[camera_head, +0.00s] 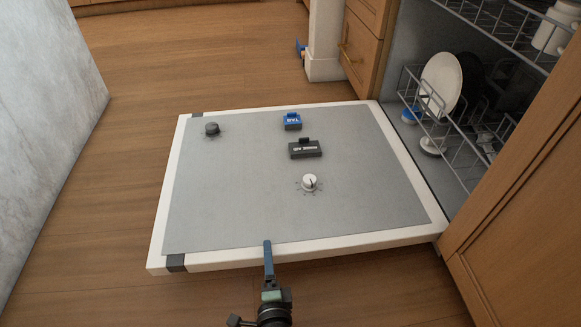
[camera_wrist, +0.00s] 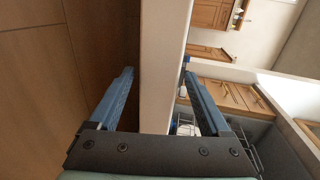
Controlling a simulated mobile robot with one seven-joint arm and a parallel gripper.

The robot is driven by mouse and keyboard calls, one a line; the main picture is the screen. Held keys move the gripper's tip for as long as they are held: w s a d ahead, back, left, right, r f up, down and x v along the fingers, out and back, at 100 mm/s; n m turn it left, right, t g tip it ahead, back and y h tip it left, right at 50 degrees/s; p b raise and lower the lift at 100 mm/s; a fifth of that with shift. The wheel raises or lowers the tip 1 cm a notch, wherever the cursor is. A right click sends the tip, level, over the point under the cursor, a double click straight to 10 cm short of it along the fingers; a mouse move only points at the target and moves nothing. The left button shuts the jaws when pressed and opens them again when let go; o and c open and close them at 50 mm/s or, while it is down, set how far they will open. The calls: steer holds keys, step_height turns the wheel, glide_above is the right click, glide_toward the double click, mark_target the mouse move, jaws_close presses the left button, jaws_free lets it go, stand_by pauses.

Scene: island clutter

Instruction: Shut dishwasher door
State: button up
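The dishwasher door (camera_head: 240,180) is open and lies about flat, with a grey inner panel and a white rim. The dishwasher's racks (camera_head: 462,150) show at the upper right of the head view. My gripper (camera_head: 268,245) is at the door's near side edge, with one blue finger visible above the rim. In the wrist view, my gripper's two fingers (camera_wrist: 158,80) are spread, one on each side of the white door edge (camera_wrist: 164,60). A gap shows beside the left finger; whether the right finger touches is unclear.
A white plate (camera_head: 441,84) and a dark plate stand in the lower rack. Wooden cabinets (camera_head: 520,210) flank the dishwasher. A marble-like slab (camera_head: 45,120) stands at the left. Wooden floor (camera_head: 130,75) lies clear between the slab and the door.

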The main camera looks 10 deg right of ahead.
steer(key=c, duration=1.1)
step_height(320, 180, up, 6)
steer(key=m+p, duration=0.1)
steer(key=p, duration=0.2)
steer(key=shift+d+p, duration=0.3)
steer(key=shift+p, duration=0.05)
step_height(320, 180, up, 6)
steer(key=d+m+p, duration=0.1)
steer(key=p, duration=0.4)
steer(key=shift+d+m+y, duration=0.2)
steer(key=shift+m+y, duration=0.1)
steer(key=shift+y, duration=0.1)
step_height(320, 180, up, 6)
steer(key=d+m+p, duration=0.1)
steer(key=d+p, duration=0.1)
steer(key=p, duration=0.2)
steer(key=shift+f, duration=0.2)
